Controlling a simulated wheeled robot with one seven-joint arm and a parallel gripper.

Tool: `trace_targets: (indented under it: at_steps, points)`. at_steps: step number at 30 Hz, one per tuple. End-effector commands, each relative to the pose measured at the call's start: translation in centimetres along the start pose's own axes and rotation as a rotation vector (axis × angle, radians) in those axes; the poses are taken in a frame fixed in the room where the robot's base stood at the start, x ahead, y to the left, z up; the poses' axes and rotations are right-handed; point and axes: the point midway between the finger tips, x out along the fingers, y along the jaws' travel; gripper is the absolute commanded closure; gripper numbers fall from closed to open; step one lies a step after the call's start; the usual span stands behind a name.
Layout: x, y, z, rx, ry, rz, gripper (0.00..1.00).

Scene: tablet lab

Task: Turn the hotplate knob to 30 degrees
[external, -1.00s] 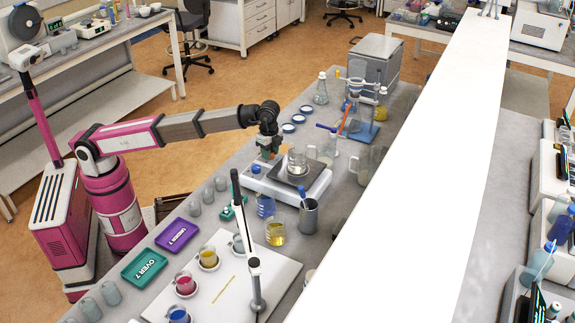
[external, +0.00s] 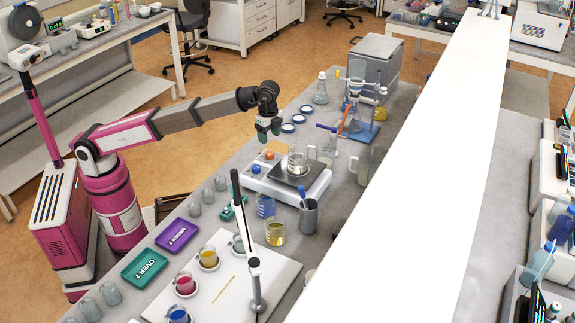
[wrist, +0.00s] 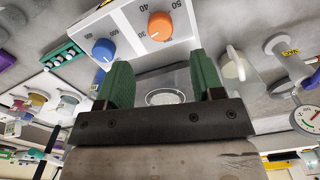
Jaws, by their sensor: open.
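The white hotplate (external: 317,187) stands on the bench with a dark top plate bearing a clear beaker (external: 298,164). Its front panel has an orange knob (external: 270,154) and a blue knob (external: 256,169). In the wrist view the orange knob (wrist: 160,26) has printed numbers around it, among them 30 and 50; the blue knob (wrist: 103,50) is to its left. I cannot read the exact pointer setting of either. My gripper (external: 268,136) is open and empty, above and apart from the orange knob. Its green fingers (wrist: 162,82) show in the wrist view.
A stand with a clamp and glassware (external: 362,120) is behind the hotplate. A grey pen cup (external: 309,217), a blue beaker (external: 266,206) and a yellow beaker (external: 275,233) stand in front. Blue-topped dishes (external: 288,128) lie to the left of the stand.

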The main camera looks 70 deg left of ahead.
Motion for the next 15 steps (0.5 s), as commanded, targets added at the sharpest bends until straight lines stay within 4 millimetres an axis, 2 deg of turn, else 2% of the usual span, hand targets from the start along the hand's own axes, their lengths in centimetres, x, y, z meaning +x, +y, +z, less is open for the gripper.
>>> trace_targets:
  at_steps: [1,6,15]
  points:
    - [-0.8,-0.1,-0.1,0.0,0.001,0.0,0.39]
    - [-2.4,0.0,0.0,0.0,0.0,0.0,0.39]
    - [-2.8,0.0,0.0,0.0,-0.001,0.0,0.39]
